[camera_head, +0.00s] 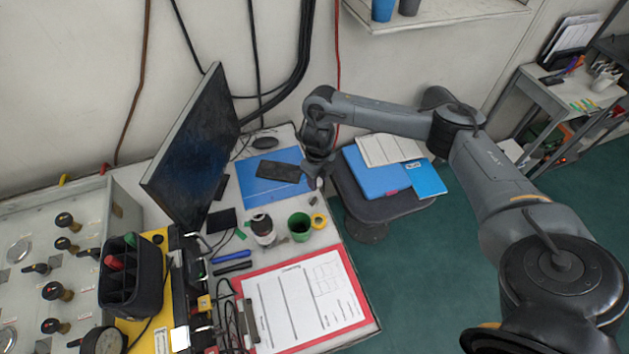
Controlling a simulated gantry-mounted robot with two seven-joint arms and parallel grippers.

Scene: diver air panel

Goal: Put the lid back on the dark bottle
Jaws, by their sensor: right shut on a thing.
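A dark bottle (263,230) with a pale label stands upright on the desk, left of a green mug with a yellow handle (300,227). My right gripper (317,181) is low over the back right of the desk, beyond and to the right of the bottle. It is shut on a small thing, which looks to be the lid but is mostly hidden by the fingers. The gripper is apart from the bottle. My left gripper is not in view.
A monitor (199,148) stands left of the bottle. A red clipboard (304,300), pens (232,262) and cables lie in front. A keyboard on a blue mat (262,194) lies behind. A stool with blue folders (376,176) is at the right. A valve panel (30,240) fills the left.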

